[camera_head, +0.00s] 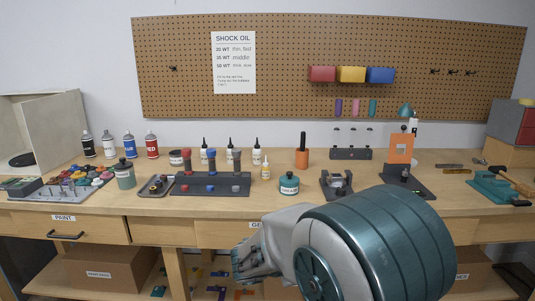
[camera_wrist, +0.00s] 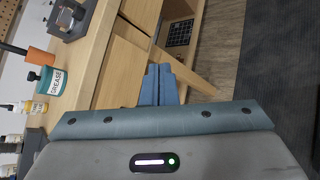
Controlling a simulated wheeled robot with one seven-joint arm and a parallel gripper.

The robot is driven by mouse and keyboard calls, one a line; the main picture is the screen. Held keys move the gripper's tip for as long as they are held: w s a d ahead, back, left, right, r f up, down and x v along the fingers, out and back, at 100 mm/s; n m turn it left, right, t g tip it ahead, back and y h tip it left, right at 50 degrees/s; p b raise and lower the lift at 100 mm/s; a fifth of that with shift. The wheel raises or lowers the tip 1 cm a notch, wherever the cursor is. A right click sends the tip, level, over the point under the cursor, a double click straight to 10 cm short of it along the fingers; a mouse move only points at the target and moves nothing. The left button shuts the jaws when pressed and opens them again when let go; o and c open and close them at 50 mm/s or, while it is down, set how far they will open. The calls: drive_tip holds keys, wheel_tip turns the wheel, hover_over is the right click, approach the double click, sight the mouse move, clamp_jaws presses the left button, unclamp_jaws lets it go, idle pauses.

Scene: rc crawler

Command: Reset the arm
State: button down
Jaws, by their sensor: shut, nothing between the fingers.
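My arm covers the lower right of the head view, in front of the bench. My gripper (camera_wrist: 158,70) shows in the wrist view with its two blue-grey fingers together and nothing between them. It is apart from the bench items. In the head view, the end of my arm sits low in front of the bench drawers, and its fingertips cannot be made out clearly.
Floor (camera_wrist: 222,50) is clear beside the bench.

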drive_tip(key=s+d+r+m+g+y+p, duration=0.25)
drive_tip(key=s+d+m, duration=0.2)
drive_tip(key=s, duration=0.25)
drive_tip(key=s+d+r+m+g+y+p, duration=0.1)
drive_tip(key=s+d+r+m+g+p, duration=0.2)
drive_tip(key=s+m, duration=0.35)
drive_tip(key=s+a+r+m+y+p, duration=0.2)
drive_tip(key=s+r+m+y, duration=0.3)
drive_tip(key=s, duration=0.5)
drive_tip(key=shift+a+r+m+y+p, duration=0.35)
drive_tip(key=shift+m+p, duration=0.45)
drive_tip(key=shift+m, duration=0.5)
drive_tip(key=shift+d, duration=0.1)
